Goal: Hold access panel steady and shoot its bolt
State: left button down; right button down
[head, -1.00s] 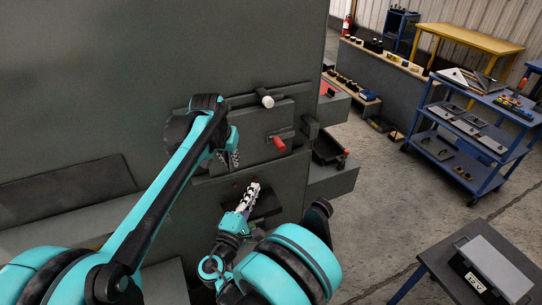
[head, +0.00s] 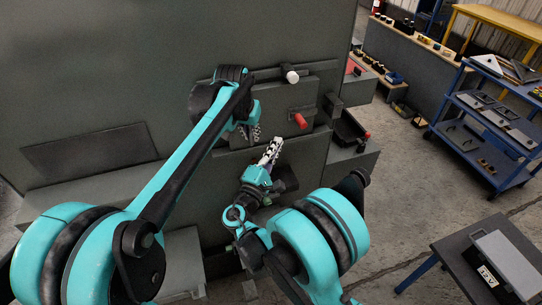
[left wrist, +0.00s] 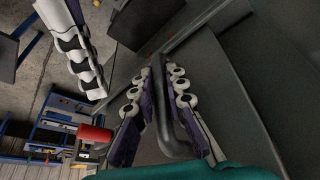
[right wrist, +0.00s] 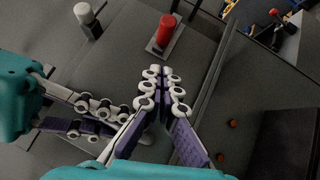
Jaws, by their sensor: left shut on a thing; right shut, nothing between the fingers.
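The access panel (head: 279,98) is a grey plate on the big dark enclosure. A red bolt knob (head: 300,121) sticks out near its right side; it also shows in the right wrist view (right wrist: 166,29) and the left wrist view (left wrist: 94,132). My left gripper (head: 255,133) is shut on the panel's grey bar handle (left wrist: 162,112), which stands between its fingers. My right gripper (head: 277,145) is shut and empty, below and left of the red knob and apart from it. Its fingertips (right wrist: 162,72) point toward the knob in the right wrist view.
A white knob (head: 291,76) sits above the panel. My left gripper is close to the left of my right one. A dark open box (head: 348,129) is right of the panel. A blue cart (head: 490,120) and a table with a case (head: 505,265) stand farther right.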

jog(key=w+d+r, duration=0.2)
jog(key=w+d, duration=0.2)
jog(key=shift+w+d, duration=0.25)
jog(key=shift+d, duration=0.05)
jog(key=w+d, duration=0.3)
jog(key=d, duration=0.3)
jog(key=shift+d, duration=0.3)
pick_arm(q)
jog(key=shift+a, duration=0.1)
